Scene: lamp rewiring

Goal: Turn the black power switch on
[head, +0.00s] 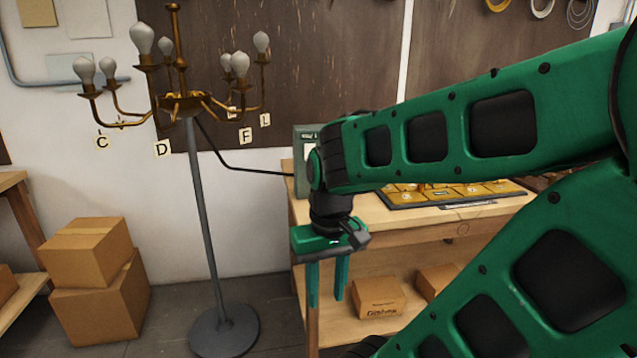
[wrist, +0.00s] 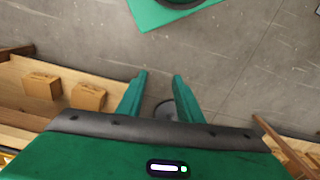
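I cannot make out a black power switch in either view. A grey-green box (head: 301,165) stands at the left end of the workbench, mostly hidden behind my arm. A black cable (head: 240,168) runs from the lamp to this box. The brass lamp (head: 183,103) has several white bulbs and hangs on a grey stand. My gripper (head: 327,300) points down in front of the bench's left end, below its top. Its two fingers are apart with nothing between them, as the wrist view (wrist: 160,76) also shows.
The wooden workbench (head: 380,246) carries a board with yellow tiles (head: 450,193), partly behind my arm. Cardboard boxes sit on its lower shelf (head: 377,297) and on the floor at left (head: 95,310). The lamp's round base (head: 224,333) stands on the grey floor.

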